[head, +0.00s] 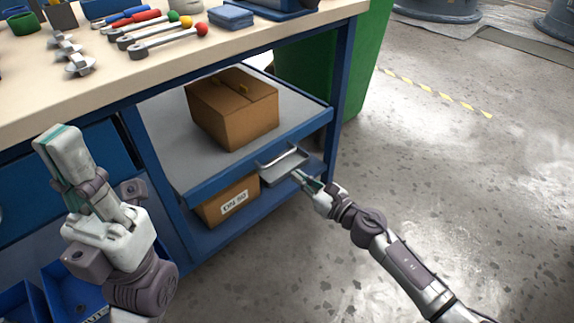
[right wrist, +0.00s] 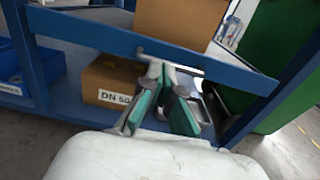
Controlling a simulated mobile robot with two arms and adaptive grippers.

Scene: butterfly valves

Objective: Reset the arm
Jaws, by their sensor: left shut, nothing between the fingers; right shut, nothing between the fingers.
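My right gripper (head: 299,176) reaches in from the lower right in the head view, with its tips just beside the metal handle (head: 283,160) on the front of the blue-edged shelf. In the right wrist view its teal-padded fingers (right wrist: 163,75) come together at the tips, close to or overlapping the handle (right wrist: 190,70); I cannot tell whether they touch it. It is shut and holds nothing. My left gripper (head: 62,145) is raised at the left in front of the workbench, pointing up, shut and empty.
A cardboard box (head: 232,108) sits on the shelf (head: 170,135). Another box, marked DN 50 (head: 232,203), is below it. The bench top (head: 60,95) holds colored-handled tools (head: 150,30) and metal parts. A green bin (head: 345,60) stands behind.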

